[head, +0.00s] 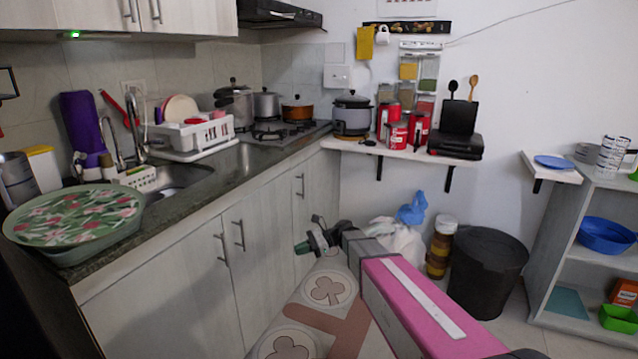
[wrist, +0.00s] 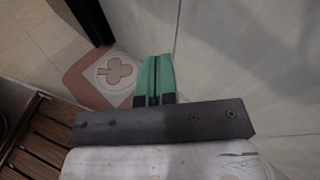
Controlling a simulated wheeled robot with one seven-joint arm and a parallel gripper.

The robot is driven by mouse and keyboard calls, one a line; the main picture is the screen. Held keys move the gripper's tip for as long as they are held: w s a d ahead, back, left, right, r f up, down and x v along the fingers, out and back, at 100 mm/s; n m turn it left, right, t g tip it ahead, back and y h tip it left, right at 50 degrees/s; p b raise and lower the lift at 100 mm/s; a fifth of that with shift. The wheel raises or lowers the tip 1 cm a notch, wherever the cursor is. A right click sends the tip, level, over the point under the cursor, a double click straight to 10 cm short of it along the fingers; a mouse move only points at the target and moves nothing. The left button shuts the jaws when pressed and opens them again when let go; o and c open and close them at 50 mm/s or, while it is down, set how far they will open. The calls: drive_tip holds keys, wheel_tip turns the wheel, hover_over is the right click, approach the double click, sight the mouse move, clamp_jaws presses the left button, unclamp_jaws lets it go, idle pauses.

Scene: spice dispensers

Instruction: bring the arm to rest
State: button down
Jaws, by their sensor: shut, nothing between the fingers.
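My gripper (head: 304,245) is in the lower middle of the head view, at the end of my pink and grey arm. It is in front of the lower cabinet doors, below the counter. In the wrist view the two green fingers (wrist: 153,78) are together with only a thin dark line between them. Nothing is held. The patterned floor mat (wrist: 90,78) lies beyond the fingertips.
The cabinet doors (head: 240,250) stand close to the gripper on the left. A black bin (head: 488,275), stacked jars (head: 440,246) and white bags (head: 398,240) stand by the wall. A small wall shelf (head: 395,151) holds red canisters. A low shelf unit (head: 590,215) is at right.

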drive_tip(key=s+d+f+n+t+h, duration=0.1)
drive_tip(key=s+d+n+h, duration=0.3)
drive_tip(key=d, duration=0.5)
drive_tip(key=s+d+f+n+t+h, duration=0.2)
drive_tip(key=s+d+f+n+h, duration=0.2)
drive_tip(key=d, duration=0.6)
drive_tip(key=s+d+f+n+t+h, duration=0.2)
drive_tip(key=s+d+n+h, duration=0.2)
drive_tip(key=d, duration=0.6)
drive_tip(key=shift+s+d+f+h, duration=0.3)
drive_tip(key=shift+s+h, duration=0.7)
drive_tip(key=shift+h, duration=0.2)
